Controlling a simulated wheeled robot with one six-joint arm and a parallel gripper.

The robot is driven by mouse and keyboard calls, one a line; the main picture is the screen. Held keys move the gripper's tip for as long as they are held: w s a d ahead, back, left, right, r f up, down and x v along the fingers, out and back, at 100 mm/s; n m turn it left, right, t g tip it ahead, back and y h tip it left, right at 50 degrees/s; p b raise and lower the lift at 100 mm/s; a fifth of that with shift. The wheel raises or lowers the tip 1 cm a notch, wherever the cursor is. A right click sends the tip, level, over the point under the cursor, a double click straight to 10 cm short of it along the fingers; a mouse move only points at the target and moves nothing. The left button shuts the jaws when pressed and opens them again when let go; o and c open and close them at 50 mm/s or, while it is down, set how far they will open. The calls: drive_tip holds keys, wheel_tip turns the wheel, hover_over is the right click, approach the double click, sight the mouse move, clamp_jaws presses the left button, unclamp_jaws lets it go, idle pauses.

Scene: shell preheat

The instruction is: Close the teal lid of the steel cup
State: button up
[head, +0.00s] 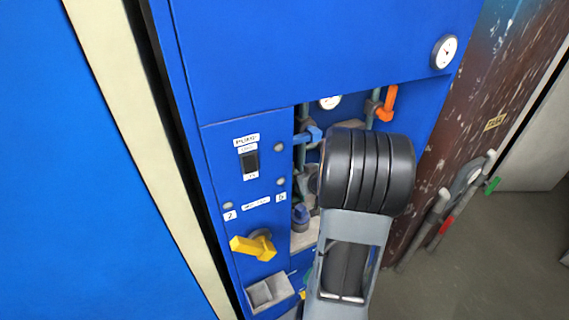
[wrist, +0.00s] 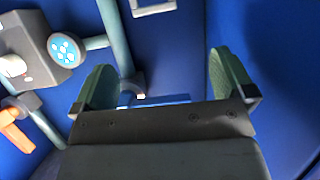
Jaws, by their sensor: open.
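I cannot make out the steel cup or its teal lid in either view. In the head view my dark arm covers the middle and lower right of the blue cabinet's recess, so things behind it are hidden. My gripper (wrist: 165,78) shows in the wrist view with its two green-padded fingers wide apart. Nothing is held between them. A teal pipe passes behind the left finger, and a small blue piece shows low between the fingers. The fingers do not show in the head view.
The blue cabinet (head: 300,45) has a yellow handle (head: 254,245), a grey open box (head: 268,292), a blue valve (head: 308,135) and an orange handle (head: 387,102). The wrist view shows a grey housing (wrist: 38,50) and an orange handle (wrist: 14,130) at left.

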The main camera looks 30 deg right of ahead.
drive_tip(key=x, duration=1.2)
drive_tip(key=shift+s+d+f, duration=0.1)
drive_tip(key=shift+d, duration=0.3)
drive_tip(key=c, duration=1.3)
drive_tip(key=shift+f+b, duration=0.1)
drive_tip(key=shift+b, duration=0.2)
